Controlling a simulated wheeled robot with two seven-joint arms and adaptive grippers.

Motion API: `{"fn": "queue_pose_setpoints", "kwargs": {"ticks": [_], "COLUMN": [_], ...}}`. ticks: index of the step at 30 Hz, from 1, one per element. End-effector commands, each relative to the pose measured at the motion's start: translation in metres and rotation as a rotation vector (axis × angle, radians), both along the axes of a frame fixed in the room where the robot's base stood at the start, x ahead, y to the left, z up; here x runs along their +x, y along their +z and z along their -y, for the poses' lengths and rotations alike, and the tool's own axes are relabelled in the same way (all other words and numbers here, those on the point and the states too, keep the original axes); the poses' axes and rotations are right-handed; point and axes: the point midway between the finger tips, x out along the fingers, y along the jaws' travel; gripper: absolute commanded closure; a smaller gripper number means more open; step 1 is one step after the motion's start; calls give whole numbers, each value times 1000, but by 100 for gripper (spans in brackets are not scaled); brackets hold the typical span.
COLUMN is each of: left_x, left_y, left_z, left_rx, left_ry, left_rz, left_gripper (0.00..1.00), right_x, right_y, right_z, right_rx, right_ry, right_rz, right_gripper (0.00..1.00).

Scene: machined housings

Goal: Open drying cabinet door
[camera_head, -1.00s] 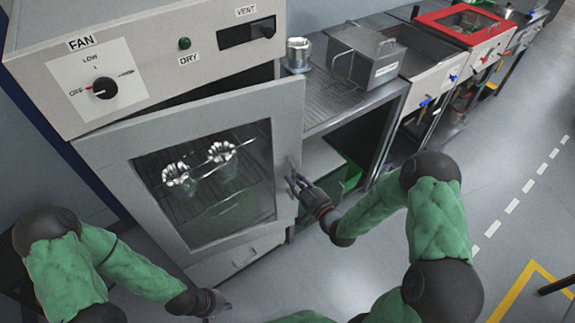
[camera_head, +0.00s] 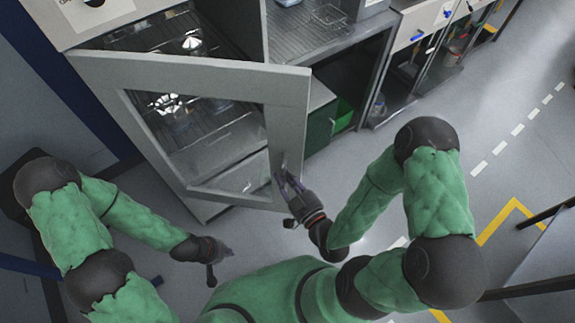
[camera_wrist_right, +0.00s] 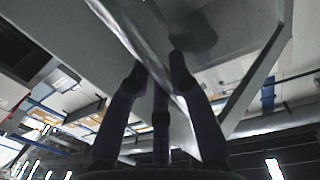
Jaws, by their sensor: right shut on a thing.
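The drying cabinet door (camera_head: 293,100) has a light grey frame and a glass window. It stands partly open, swung out from the cabinet (camera_head: 235,30). Through the window and the gap above, metal parts (camera_head: 192,43) show on wire racks. My right gripper (camera_head: 287,183) is at the handle on the door's free right edge, shut on it. The right wrist view shows my fingers (camera_wrist_right: 158,75) closed around a shiny bar, the door handle (camera_wrist_right: 125,30). My left gripper (camera_head: 228,252) is low at the left, in front of the door and apart from it; its jaw opening is too small to judge.
A steel bench (camera_head: 310,35) with a wire rack stands right of the cabinet, with a green bin (camera_head: 343,112) beneath.

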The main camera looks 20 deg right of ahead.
Motion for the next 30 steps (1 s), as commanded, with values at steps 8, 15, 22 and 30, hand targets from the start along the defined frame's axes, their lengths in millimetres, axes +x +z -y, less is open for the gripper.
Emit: {"fn": "queue_pose_setpoints", "kwargs": {"ticks": [8,15,22,30], "left_x": [0,0,0,0], "left_y": [0,0,0,0], "left_z": [0,0,0,0], "left_rx": [0,0,0,0], "left_ry": [0,0,0,0], "left_rz": [0,0,0,0], "left_gripper": [100,100,100,100], "right_x": [-3,-3,-3,-3], "right_y": [0,0,0,8], "right_z": [-1,-1,-2,-3], "right_rx": [-1,0,0,-1], "right_ry": [-5,-5,-2,2], "right_rz": [0,0,0,2], "right_gripper": [100,59,54,54]}}
